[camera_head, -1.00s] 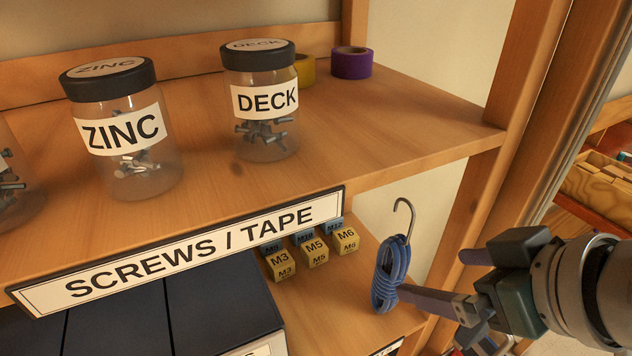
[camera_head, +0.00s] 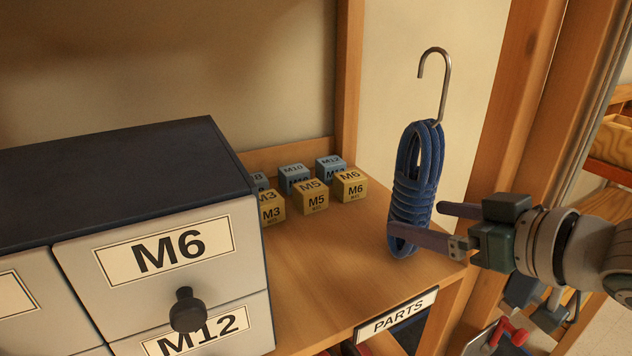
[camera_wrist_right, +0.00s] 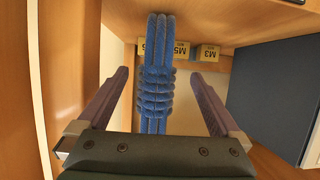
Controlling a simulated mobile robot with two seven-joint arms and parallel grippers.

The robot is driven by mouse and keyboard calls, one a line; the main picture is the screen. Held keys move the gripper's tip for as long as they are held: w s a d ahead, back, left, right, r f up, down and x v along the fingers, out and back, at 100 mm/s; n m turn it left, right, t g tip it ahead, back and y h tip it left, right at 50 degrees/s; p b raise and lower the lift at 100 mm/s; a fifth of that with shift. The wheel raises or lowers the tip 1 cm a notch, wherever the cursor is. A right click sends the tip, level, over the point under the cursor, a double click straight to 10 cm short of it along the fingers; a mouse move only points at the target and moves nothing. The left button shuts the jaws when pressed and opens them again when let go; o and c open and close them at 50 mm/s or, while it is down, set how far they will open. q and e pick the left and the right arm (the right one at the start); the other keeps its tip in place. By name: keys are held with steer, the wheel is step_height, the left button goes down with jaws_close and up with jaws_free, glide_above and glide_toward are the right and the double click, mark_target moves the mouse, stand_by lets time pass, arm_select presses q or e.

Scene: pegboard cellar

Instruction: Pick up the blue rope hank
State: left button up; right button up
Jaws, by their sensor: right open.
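The blue rope hank (camera_head: 412,180) hangs upright from a metal hook, in front of the right end of the lower shelf. My right gripper (camera_head: 415,222) comes in from the right at the height of the hank's lower part. In the head view one finger overlaps the hank's lower end and the other is beside it. In the right wrist view the hank (camera_wrist_right: 155,85) stands between the two spread fingers of my right gripper (camera_wrist_right: 154,90), with gaps on both sides. The jaws are open. My left gripper is not in view.
Several yellow and blue cubes (camera_head: 312,197) stand on the shelf (camera_head: 330,260) behind the hank. A drawer cabinet (camera_head: 230,240) labelled M6 and M12 is at the left. A wooden post (camera_head: 495,150) rises behind my right gripper. Red-handled things (camera_head: 505,335) are low at the right.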

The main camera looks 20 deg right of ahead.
mark_target(394, 211)
steer(key=shift+b+x, duration=0.95)
steer(key=shift+x, duration=2.8)
steer(key=shift+d, duration=0.15)
steer(key=shift+c, duration=0.2)
jaws_close()
